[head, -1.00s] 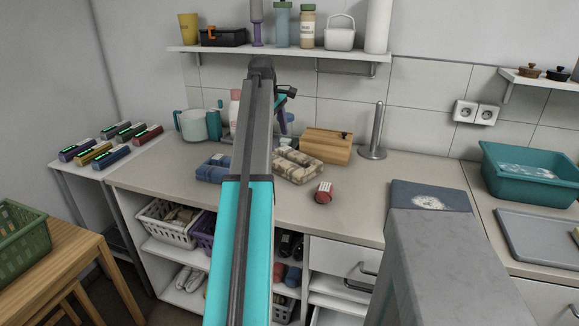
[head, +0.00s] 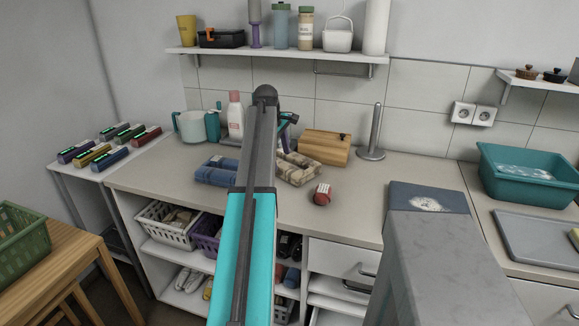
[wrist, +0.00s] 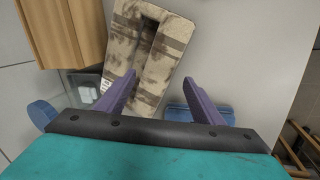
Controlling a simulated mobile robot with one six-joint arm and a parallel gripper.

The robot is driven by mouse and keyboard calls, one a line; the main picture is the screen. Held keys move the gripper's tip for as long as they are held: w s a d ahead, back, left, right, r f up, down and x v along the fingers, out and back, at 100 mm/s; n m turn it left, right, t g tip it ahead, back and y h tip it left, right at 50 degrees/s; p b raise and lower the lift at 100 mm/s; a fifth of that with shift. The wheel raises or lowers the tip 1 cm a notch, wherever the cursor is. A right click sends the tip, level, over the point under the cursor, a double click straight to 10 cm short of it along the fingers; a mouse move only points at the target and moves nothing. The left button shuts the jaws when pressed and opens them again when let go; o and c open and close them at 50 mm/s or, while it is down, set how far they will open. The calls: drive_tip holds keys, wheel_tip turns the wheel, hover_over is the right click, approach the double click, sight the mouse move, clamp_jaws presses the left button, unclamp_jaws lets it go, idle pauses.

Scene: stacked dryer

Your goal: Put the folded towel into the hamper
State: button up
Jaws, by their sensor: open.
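A folded beige-and-brown patterned cloth, which looks like the folded towel (head: 299,172), lies on the counter right of a blue folded one (head: 213,172). In the wrist view the beige towel (wrist: 152,45) lies beyond and between my purple fingers, with a small white label at its edge. My gripper (wrist: 160,77) is open and empty above it; no contact shows. The blue folded cloth (wrist: 196,114) is partly hidden behind the right finger. In the head view my arm hides part of both cloths. I cannot tell which basket is the hamper; a green basket (head: 22,232) stands on the wooden table at left.
A wooden box (head: 325,147) stands behind the beige towel, with a paper-roll stand (head: 372,135) beside it. A red can (head: 322,194) is in front. Bottles and a jug (head: 190,127) stand behind. White (head: 165,225) and purple baskets sit on the shelf below.

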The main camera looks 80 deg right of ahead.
sight(282, 166)
drive_tip(key=shift+f, duration=0.2)
drive_tip(key=shift+p+x, duration=0.55)
drive_tip(key=shift+x, duration=1.9)
drive_tip(key=shift+c, duration=0.4)
drive_tip(key=c, duration=1)
wheel_tip(282, 166, up, 18)
drive_tip(key=shift+r+b, duration=0.1)
drive_tip(key=shift+b, duration=0.8)
drive_tip(key=shift+c, duration=0.2)
